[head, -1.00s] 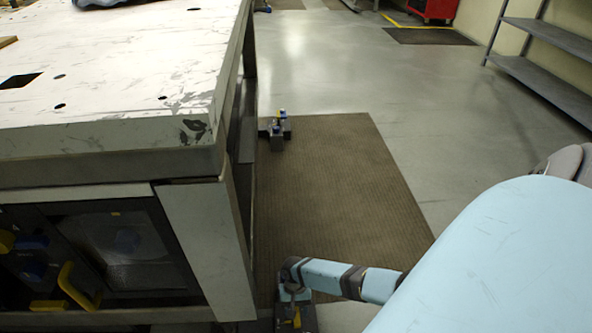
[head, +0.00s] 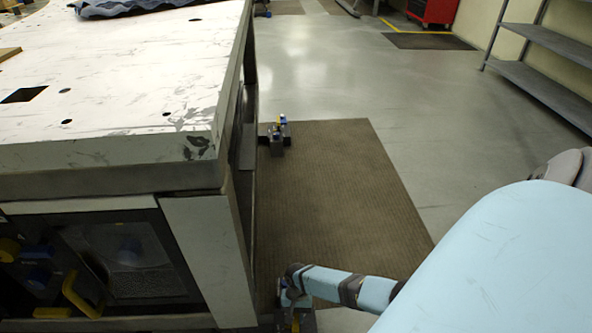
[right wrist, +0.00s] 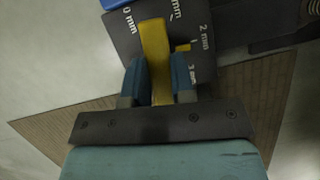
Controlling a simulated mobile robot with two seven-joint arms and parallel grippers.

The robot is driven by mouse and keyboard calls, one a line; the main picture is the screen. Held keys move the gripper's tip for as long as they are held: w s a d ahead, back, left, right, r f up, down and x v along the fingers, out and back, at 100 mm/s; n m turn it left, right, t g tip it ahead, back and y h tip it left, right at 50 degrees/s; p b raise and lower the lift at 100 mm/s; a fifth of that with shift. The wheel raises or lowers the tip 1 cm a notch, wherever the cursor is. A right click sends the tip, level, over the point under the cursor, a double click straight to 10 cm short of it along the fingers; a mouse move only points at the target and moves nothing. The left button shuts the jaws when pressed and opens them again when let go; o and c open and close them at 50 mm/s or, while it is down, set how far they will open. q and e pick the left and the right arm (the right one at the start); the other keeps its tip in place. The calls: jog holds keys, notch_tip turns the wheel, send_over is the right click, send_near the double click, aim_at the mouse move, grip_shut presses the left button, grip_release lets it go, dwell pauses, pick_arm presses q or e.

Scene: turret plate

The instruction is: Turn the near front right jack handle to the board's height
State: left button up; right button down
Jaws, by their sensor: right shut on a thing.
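In the right wrist view a yellow jack handle (right wrist: 155,42) stands between the two blue fingers of my right gripper (right wrist: 159,80), which is shut on it. Behind it is a dark dial plate (right wrist: 122,32) with white marks; "0 mm", "2 mm" and "3 mm" can be read, and another mark is partly hidden. A small yellow pointer (right wrist: 183,47) lies between the handle and the "2 mm" mark. In the head view my right gripper (head: 294,314) is low beside the table's near right leg, and the jack is mostly hidden. I see no readable height board. My left gripper is out of view.
The white-topped table (head: 110,105) fills the left, its leg (head: 207,255) close beside my right gripper. Another jack (head: 277,138) stands farther back by the table's side. A brown mat (head: 340,200) covers the floor; grey shelving (head: 545,85) stands at the right. The floor between is clear.

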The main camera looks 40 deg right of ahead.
jog(key=shift+r+m+p, duration=0.25)
jog(key=shift+m+p, duration=0.55)
jog(key=shift+m, duration=0.1)
jog(key=m+t+y+p, duration=0.1)
jog(key=m+p, duration=0.1)
jog(key=m, duration=0.1)
jog(key=shift+s+m+t+p, duration=0.1)
jog(key=shift+m+t+p, duration=0.2)
jog(key=shift+t+p, duration=0.1)
jog(key=m+t+p, duration=0.1)
jog(key=m, duration=0.2)
jog(key=shift+f+p, duration=0.15)
jog(key=shift+p, duration=0.15)
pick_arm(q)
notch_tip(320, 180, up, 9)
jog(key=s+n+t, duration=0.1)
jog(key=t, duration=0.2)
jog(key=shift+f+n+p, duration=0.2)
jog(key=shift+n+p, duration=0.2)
pick_arm(e)
jog(key=shift+s+f+m+t, duration=0.1)
jog(key=shift+m+t, duration=0.4)
jog(key=shift+m, duration=0.4)
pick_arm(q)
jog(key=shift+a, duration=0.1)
pick_arm(e)
jog(key=c, duration=1)
grip_release()
jog(key=shift+o, duration=0.2)
